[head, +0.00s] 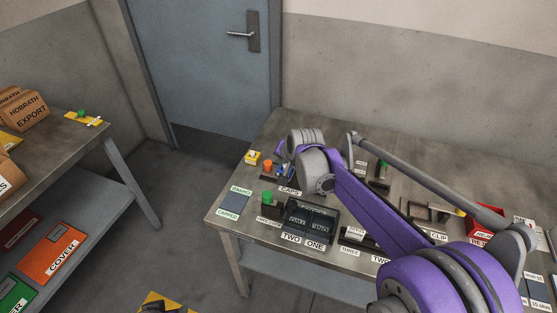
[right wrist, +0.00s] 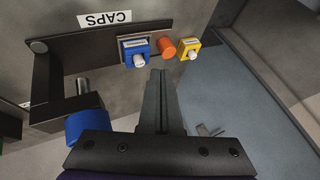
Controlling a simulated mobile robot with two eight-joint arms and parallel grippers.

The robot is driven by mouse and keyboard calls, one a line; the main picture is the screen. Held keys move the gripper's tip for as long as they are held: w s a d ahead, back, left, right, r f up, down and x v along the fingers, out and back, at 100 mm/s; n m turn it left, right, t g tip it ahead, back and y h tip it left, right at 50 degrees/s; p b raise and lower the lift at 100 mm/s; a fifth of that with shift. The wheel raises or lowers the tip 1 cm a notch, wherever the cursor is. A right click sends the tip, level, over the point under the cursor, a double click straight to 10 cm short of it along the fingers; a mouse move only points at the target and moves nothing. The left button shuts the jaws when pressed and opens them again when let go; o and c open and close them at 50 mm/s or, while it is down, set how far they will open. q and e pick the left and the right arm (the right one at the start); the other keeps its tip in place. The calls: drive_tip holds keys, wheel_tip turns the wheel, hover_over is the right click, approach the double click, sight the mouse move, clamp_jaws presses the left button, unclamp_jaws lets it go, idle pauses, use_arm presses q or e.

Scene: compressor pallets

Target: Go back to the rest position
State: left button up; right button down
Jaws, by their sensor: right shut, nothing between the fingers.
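My right arm (head: 365,195) reaches over the grey table from the lower right of the head view. Its wrist is above the far left part of the table, near the CAPS label. My right gripper (right wrist: 158,78) shows in the right wrist view with its two dark fingers together and nothing between them. In that view the fingertips point toward a blue block (right wrist: 134,50) with a white cap, an orange cap (right wrist: 167,48) and a yellow block (right wrist: 189,47). In the head view the arm largely hides the fingers. My left gripper is not in view.
The table (head: 225,222) holds a dark two-bay tray (head: 310,222), a green cap (head: 267,197) and a red bin (head: 480,240). A CAPS label (right wrist: 104,19) lies near the blocks. A second bench (head: 75,150) with boxes stands left. A blue door (head: 215,70) is behind; floor lies between.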

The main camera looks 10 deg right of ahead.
drive_tip(key=s+r+n+g+p, duration=0.1)
drive_tip(key=s+r+n+p, duration=0.2)
drive_tip(key=s, duration=1.5)
drive_tip(key=s+d+f+n, duration=0.1)
drive_tip(key=s+f+n, duration=0.1)
drive_tip(key=s, duration=0.6)
drive_tip(key=s+d+f+n+g+h, duration=0.1)
drive_tip(key=s+f+n, duration=0.1)
drive_tip(key=s, duration=0.6)
drive_tip(key=shift+s, duration=0.2)
